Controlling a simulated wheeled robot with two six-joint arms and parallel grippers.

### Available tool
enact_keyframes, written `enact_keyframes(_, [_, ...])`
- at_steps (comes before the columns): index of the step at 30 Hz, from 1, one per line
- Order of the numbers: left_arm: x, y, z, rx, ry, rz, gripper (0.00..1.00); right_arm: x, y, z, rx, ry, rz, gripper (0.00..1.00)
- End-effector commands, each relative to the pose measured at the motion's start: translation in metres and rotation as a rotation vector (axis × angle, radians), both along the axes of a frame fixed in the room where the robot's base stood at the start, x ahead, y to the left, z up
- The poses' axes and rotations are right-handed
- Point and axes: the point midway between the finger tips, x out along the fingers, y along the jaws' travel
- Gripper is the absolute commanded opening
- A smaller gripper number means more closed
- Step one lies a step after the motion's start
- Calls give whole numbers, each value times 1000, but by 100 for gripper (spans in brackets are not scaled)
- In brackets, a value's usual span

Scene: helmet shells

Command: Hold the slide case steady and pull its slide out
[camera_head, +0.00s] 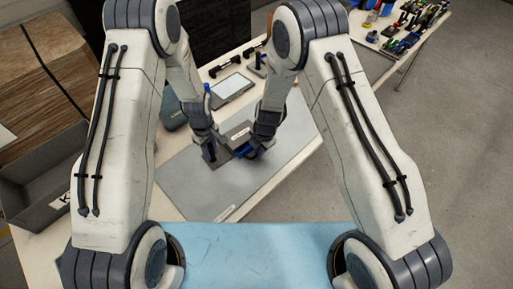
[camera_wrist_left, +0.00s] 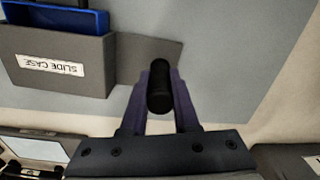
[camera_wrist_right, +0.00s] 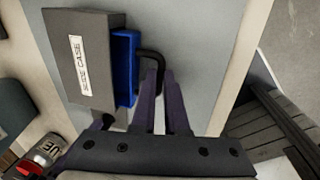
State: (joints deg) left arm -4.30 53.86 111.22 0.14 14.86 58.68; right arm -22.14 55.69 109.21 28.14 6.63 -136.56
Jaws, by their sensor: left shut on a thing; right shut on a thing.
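The slide case (camera_head: 238,130) is a dark grey box with a white label on the grey mat; it also shows in the left wrist view (camera_wrist_left: 50,80) and the right wrist view (camera_wrist_right: 82,85). A flat grey plate extends from its side, with a black upright grip (camera_wrist_left: 160,80) on it. My left gripper (camera_head: 211,158) is shut on that grip. The blue slide (camera_wrist_right: 124,68) shows a short length out of the case's open end. My right gripper (camera_wrist_right: 163,80) is shut on the slide's bent black handle (camera_wrist_right: 152,58). The slide's inner part is hidden inside the case.
The grey mat (camera_head: 185,183) has free room in front of the case. Behind lie a flat framed panel (camera_head: 231,87) and several black tools. A grey bin (camera_head: 40,185) stands at the left. A can (camera_wrist_right: 45,150) shows in the right wrist view.

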Motion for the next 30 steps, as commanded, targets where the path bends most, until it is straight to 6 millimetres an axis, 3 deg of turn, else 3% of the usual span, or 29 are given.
enact_keyframes(5, [1, 0, 0, 0, -2, 1, 0, 0, 0, 0, 1, 1, 1, 0])
enact_keyframes(6, [1, 0, 0, 0, -2, 1, 0, 0, 0, 0, 0, 0, 1, 26])
enact_keyframes(7, [1, 0, 0, 0, -2, 1, 0, 0, 0, 0, 0, 0, 1, 38])
enact_keyframes(8, [1, 0, 0, 0, -2, 1, 0, 0, 0, 0, 0, 0, 1, 42])
enact_keyframes(20, [1, 0, 1, 0, -1, 0, 0, 1, 0, 8, 2, -3, 3, 42])
enact_keyframes(30, [0, 0, 0, 0, -1, 0, 0, -7, -8, 74, 2, -6, 1, 42])
